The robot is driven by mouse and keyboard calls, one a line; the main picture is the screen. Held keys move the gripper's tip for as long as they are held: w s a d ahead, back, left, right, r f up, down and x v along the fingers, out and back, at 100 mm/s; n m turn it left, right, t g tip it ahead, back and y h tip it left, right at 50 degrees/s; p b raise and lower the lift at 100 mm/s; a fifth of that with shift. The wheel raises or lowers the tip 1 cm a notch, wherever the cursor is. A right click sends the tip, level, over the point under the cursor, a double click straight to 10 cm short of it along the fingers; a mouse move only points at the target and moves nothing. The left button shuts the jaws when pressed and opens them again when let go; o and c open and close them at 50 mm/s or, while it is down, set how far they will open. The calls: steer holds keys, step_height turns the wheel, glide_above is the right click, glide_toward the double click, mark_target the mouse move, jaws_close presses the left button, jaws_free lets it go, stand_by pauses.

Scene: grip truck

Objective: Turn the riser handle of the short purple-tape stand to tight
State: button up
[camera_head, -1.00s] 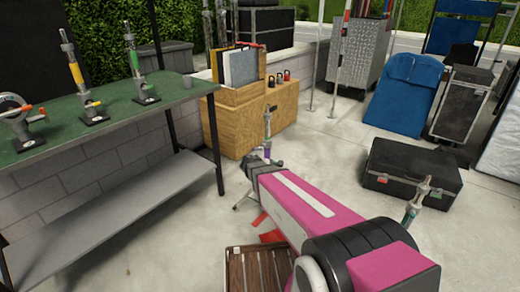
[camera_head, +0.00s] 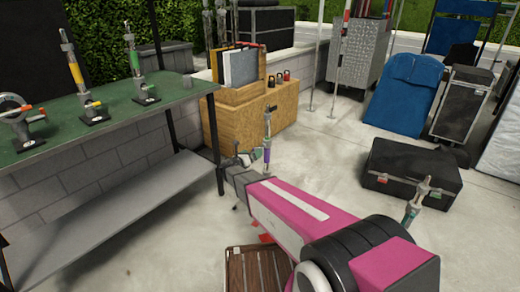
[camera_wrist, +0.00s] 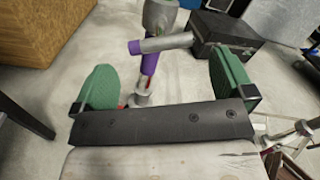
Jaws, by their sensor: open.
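The purple-tape stand (camera_head: 267,155) stands on the concrete, upright, just beyond the end of my arm in the head view. In the wrist view its purple-wrapped post (camera_wrist: 149,64) rises between and beyond my green finger pads. Its riser handle (camera_wrist: 165,43) is a grey bar with a purple tip, pointing left and crossing in front of the post. My gripper (camera_wrist: 166,85) is open, with one pad on each side of the post. I cannot tell whether a pad touches the handle. In the head view my gripper (camera_head: 238,160) is left of the stand. The stand's base is mostly hidden.
A green-topped table (camera_head: 150,115) with several small stands is on the left. A plywood box (camera_head: 245,125) stands behind. A black case (camera_head: 410,172) lies to the right, beside another stand (camera_head: 416,200). A slatted wooden crate (camera_head: 258,270) is below my arm. Floor between is clear.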

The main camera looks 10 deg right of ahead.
mark_target(261, 147)
steer(key=x, duration=0.7)
steer(key=shift+w+d, duration=0.15)
steer(key=shift+d, duration=0.05)
steer(key=shift+f, duration=0.1)
steer(key=c, duration=0.9)
